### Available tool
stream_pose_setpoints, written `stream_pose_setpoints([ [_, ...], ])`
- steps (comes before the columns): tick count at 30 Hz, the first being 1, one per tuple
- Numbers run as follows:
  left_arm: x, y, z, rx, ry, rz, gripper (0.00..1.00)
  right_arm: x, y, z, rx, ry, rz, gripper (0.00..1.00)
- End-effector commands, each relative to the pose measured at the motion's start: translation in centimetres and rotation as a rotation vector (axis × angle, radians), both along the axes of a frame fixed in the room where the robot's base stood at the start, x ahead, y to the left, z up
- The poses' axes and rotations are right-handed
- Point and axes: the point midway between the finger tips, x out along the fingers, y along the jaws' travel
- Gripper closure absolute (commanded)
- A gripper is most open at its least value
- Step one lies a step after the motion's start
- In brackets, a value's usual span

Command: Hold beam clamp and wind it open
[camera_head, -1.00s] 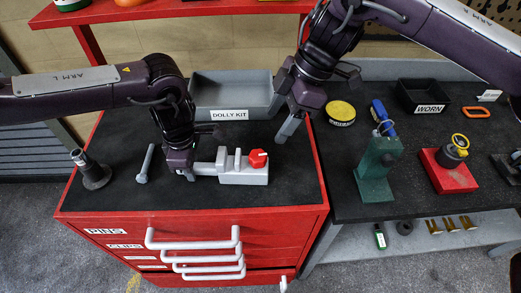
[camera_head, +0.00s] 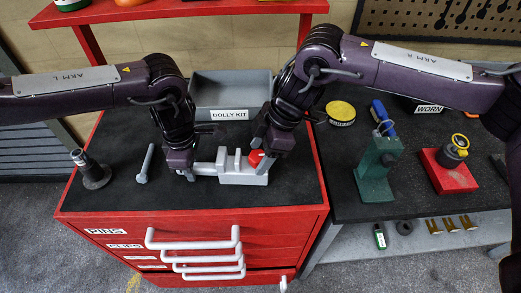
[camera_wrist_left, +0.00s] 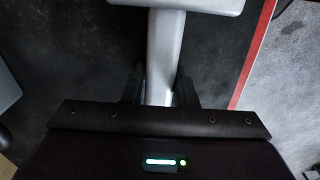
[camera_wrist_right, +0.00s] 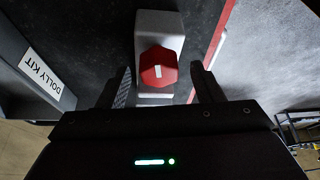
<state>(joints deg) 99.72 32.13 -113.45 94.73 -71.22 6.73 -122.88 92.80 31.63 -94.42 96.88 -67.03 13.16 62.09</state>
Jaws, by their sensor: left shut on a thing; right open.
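The beam clamp (camera_head: 231,177) is a light grey block with upright jaws and a grey bar on its left, lying on the red cabinet's black top. A red knob (camera_head: 256,159) with a white mark sits at its right end. My left gripper (camera_head: 190,174) is shut on the clamp's bar, which also shows between the fingers in the left wrist view (camera_wrist_left: 160,60). My right gripper (camera_head: 264,166) is at the knob end, its fingers open and apart. In the right wrist view the red knob (camera_wrist_right: 158,67) lies between and just beyond the fingertips; I cannot tell whether they touch it.
A grey dolly kit bin (camera_head: 232,92) stands behind the clamp. A grey bolt (camera_head: 146,164) and a dark-based post (camera_head: 92,171) lie to the left. A green jack (camera_head: 377,170) and a red block (camera_head: 448,172) stand on the right bench.

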Motion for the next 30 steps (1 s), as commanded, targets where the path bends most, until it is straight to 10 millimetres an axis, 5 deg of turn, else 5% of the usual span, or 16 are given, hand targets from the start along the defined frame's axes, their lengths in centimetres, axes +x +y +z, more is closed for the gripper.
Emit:
stream_pose_setpoints([
  [7,-0.02,-0.02,-0.01,-0.001,0.001,0.000,1.00,0.02,0.01,-0.04,0.000,0.000,0.000,0.41],
  [17,-0.01,-0.01,0.00,-0.001,0.000,0.000,1.00,0.02,-0.01,0.00,0.000,-0.001,0.000,0.84],
  [30,0.02,0.02,0.01,0.000,0.000,0.001,1.00,0.15,0.06,0.01,-0.001,-0.001,0.099,0.85],
])
